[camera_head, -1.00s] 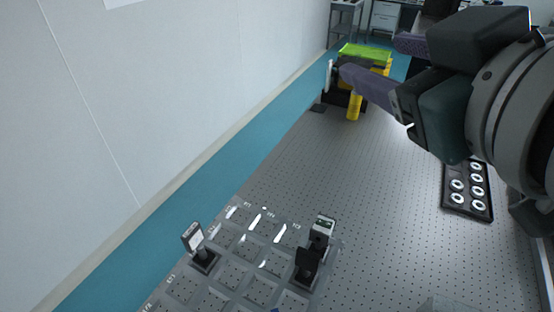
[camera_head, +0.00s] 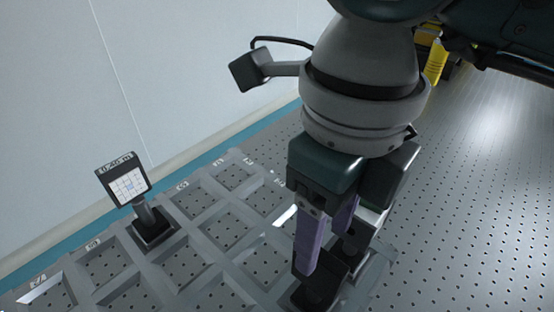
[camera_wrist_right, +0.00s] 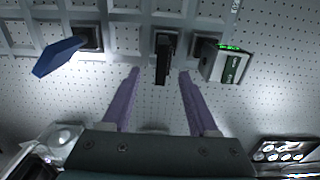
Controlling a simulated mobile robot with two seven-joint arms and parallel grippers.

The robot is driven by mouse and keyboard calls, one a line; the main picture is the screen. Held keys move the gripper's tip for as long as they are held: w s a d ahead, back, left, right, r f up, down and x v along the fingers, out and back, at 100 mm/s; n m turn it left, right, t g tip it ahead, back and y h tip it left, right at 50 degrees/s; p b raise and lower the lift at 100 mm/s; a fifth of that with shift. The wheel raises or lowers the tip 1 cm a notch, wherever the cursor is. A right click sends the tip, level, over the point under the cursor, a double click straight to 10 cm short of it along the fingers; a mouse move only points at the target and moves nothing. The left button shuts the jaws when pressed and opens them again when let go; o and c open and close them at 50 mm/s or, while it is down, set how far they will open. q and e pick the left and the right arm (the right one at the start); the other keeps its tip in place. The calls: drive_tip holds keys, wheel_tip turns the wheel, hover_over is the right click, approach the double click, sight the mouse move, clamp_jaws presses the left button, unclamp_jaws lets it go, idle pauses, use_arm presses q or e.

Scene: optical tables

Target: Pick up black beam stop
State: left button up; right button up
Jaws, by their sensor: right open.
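The black beam stop (camera_wrist_right: 163,60) stands upright in the grid holder, between the two purple fingers in the right wrist view. It also shows in the camera_head view (camera_head: 318,288), partly hidden behind the fingers. My right gripper (camera_wrist_right: 159,73) is open, with one finger on each side of the beam stop and a visible gap on both sides. In the camera_head view, my right gripper (camera_head: 327,250) points down over the holder. I cannot tell how high the fingertips are above the base. My left gripper is not in view.
A device with green lights (camera_wrist_right: 228,64) stands close to the right of the beam stop, and a blue part (camera_wrist_right: 57,57) to its left. A target card on a post (camera_head: 128,183) stands in the grid holder (camera_head: 215,235). The perforated table (camera_head: 470,200) is clear at right.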

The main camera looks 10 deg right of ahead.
sight(317, 269)
wheel_tip(317, 269, down, 9)
drive_tip(key=shift+w+d+f, duration=0.1)
drive_tip(key=shift+w+d, duration=0.05)
clamp_jaws()
idle(0.7)
idle(0.9)
